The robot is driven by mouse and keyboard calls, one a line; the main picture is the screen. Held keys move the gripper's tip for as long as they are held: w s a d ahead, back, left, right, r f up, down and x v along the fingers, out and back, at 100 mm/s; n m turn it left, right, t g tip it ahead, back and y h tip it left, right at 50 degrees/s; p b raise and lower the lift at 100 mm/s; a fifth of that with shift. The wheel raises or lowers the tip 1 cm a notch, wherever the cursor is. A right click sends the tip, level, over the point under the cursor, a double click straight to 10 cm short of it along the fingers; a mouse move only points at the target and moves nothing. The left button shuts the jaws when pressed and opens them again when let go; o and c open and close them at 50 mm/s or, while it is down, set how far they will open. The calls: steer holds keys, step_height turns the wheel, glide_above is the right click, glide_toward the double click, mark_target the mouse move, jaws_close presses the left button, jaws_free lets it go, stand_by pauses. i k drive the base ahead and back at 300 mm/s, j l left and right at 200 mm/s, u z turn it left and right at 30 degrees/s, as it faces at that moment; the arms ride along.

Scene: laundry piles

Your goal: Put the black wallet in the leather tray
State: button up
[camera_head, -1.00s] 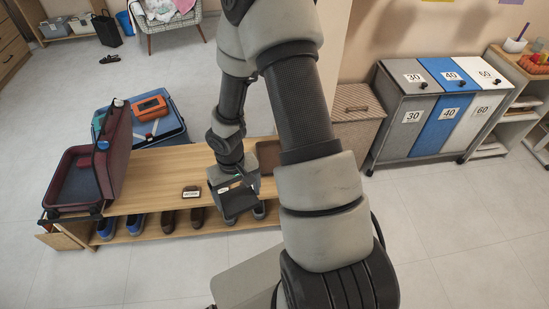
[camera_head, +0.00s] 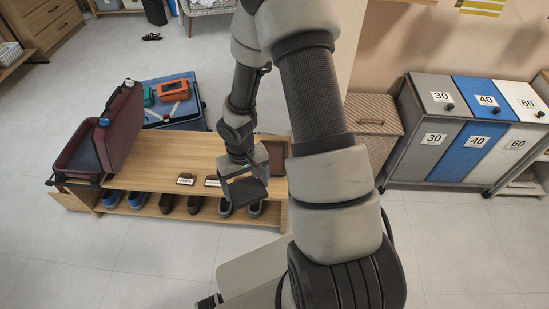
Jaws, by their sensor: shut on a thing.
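My gripper (camera_head: 242,177) hangs over the right part of the wooden shoe bench and is shut on the black wallet (camera_head: 247,192). The wallet is a flat dark piece at the fingers, in front of the bench's front edge in the picture. The brown leather tray (camera_head: 278,152) lies at the right end of the bench top, just right of and behind the gripper. My arm hides part of the tray.
The bench top (camera_head: 150,155) is clear in the middle, with two small labels (camera_head: 186,179) at its front edge. Several shoes (camera_head: 167,203) stand on the shelf below. An open maroon suitcase (camera_head: 120,125) takes the left end. A blue suitcase (camera_head: 175,105) lies behind. Bins (camera_head: 465,130) stand right.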

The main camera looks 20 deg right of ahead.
mark_target(272, 160)
steer(key=l+u, duration=0.35)
steer(key=l, duration=0.6)
steer(key=i+l, duration=0.15)
steer(key=l, duration=0.15)
steer(key=i+l+u, duration=0.1)
steer(key=l, duration=0.2)
steer(key=i+l, duration=0.1)
steer(key=l, duration=0.25)
steer(key=i+l+u, duration=0.1)
steer(key=l, duration=0.2)
